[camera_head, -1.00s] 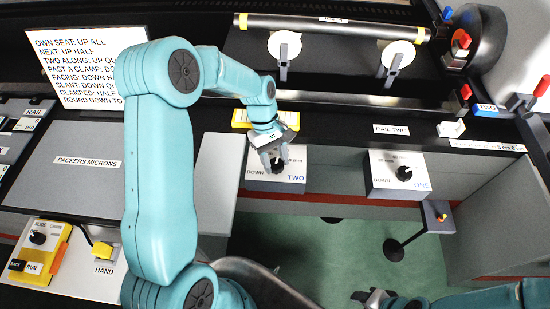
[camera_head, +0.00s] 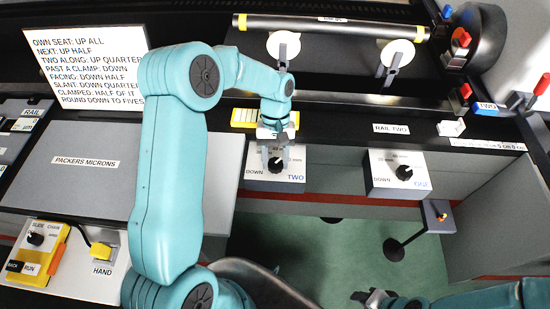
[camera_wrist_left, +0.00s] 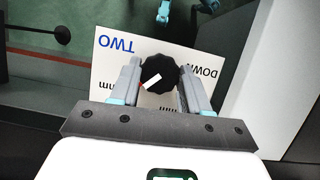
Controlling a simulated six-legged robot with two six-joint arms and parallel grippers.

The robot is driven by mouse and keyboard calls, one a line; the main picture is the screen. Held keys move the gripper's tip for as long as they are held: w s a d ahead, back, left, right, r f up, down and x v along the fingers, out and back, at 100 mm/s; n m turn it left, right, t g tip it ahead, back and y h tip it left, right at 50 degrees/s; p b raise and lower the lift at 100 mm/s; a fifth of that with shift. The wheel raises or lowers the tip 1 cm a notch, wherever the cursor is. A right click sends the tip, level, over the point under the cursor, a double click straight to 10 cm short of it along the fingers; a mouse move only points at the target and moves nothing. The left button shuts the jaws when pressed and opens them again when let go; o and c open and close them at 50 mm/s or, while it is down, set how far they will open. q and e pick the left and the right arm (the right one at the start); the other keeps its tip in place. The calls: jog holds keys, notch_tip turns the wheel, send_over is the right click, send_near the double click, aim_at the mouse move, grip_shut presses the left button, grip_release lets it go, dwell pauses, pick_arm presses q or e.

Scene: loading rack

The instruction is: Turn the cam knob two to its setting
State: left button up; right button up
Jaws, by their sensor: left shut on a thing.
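Cam knob two (camera_head: 275,164) is a black round knob on a white box (camera_head: 262,182) labelled TWO and DOWN, below the dark rail. In the left wrist view the knob (camera_wrist_left: 159,72) shows its white pointer mark, slanting in the picture. My left gripper (camera_head: 275,157) reaches down onto it. Its two fingers (camera_wrist_left: 158,84) stand on either side of the knob and are shut on it. Part of the box's printed scale is hidden by the fingers. My right gripper (camera_head: 372,297) is low at the bottom of the head view, away from the knobs; its fingers are too small to judge.
A like box (camera_head: 398,188) labelled ONE with its own black knob (camera_head: 404,172) stands to the right. A yellow-edged control panel (camera_head: 38,250) is at lower left. Green floor (camera_head: 330,260) lies below the boxes.

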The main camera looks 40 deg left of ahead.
pick_arm(q)
jog(key=shift+w+r+m+y, duration=0.15)
jog(key=shift+m+y, duration=0.45)
jog(key=shift+m, duration=1.1)
jog(key=o, duration=1)
jog(key=shift+o, duration=0.2)
jog(key=v, duration=1.6)
jog(key=shift+w+d, duration=0.2)
jog(key=shift+w, duration=0.15)
